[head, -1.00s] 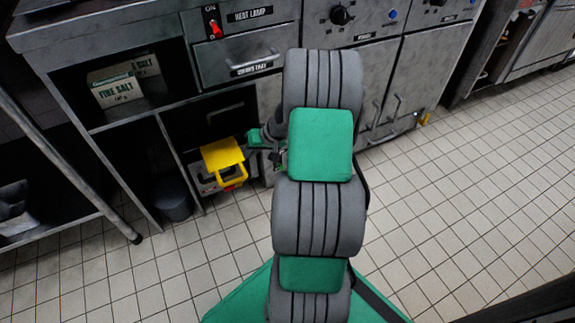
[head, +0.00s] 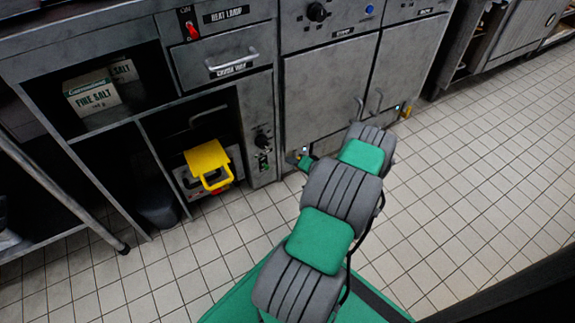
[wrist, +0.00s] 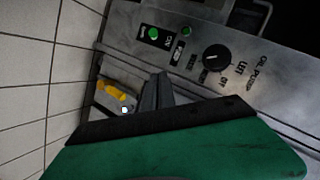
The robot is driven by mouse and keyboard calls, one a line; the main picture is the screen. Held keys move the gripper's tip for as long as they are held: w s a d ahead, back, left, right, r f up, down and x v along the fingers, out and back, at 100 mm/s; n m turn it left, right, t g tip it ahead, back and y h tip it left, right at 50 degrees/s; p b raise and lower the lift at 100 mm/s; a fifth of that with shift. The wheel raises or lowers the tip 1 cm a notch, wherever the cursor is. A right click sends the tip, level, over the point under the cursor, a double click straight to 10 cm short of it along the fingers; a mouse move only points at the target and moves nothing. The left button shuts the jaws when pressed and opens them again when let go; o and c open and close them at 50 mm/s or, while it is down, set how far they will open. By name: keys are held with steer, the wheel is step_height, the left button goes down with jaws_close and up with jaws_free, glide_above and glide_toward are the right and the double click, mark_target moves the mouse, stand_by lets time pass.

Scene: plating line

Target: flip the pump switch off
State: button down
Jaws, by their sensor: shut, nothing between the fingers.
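A control panel (head: 259,125) to the right of an open bay carries a black knob and small green parts. The wrist view shows this panel up close, turned on its side: the black knob (wrist: 216,57) with lettering that seems to read "oil pump", two green parts (wrist: 153,33), and a small black-and-white piece (wrist: 179,52) between them that may be the pump switch. Its position is unclear. My gripper (wrist: 157,76) is shut and empty, in front of the panel's lower end and apart from those controls. In the head view my gripper (head: 300,160) is small, low before the cabinet.
A red heat lamp switch (head: 192,31) and a drawer handle (head: 233,63) are above. Door handles (head: 376,102) stand out at right. The tiled floor (head: 480,150) is clear.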

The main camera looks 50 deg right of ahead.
mark_target(266, 166)
steer(key=b+x, duration=0.3)
steer(key=x, duration=0.5)
steer(key=shift+s+f, duration=0.1)
steer(key=shift+f, duration=0.1)
steer(key=shift+a+f+b, duration=0.25)
steer(key=shift+a+f, duration=0.05)
steer(key=shift+a, duration=0.3)
steer(key=shift+a+f+b, duration=0.25)
steer(key=shift+a+f, duration=0.05)
steer(key=shift+a, duration=0.3)
steer(key=shift+a+f, duration=0.15)
steer(key=shift+a, duration=0.35)
